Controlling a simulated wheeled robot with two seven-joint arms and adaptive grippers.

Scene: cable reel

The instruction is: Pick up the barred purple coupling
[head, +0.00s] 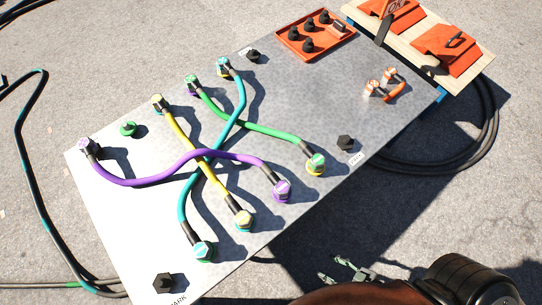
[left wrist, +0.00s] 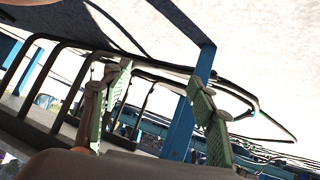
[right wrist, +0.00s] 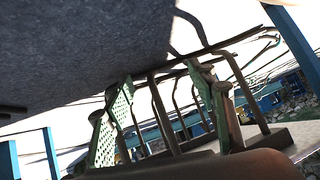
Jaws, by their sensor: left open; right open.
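A purple cable on the grey metal board (head: 225,150) has a coupling at each end. One purple coupling (head: 281,190) is near the board's front edge, with pale marking on its top. The other purple coupling (head: 86,146) is at the board's left edge. The marks are too small to tell which is barred. My right gripper (head: 347,270) is open and empty, in front of the board and apart from it; its fingers show in the right wrist view (right wrist: 163,115). My left gripper (left wrist: 157,112) is open and empty in the left wrist view, out of the head view.
Yellow (head: 243,219), teal (head: 202,250) and green (head: 315,163) couplings stand near the purple one, their cables crossing on the board. A red tray (head: 315,36) with black plugs and orange fittings (head: 387,83) lie at the back right.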

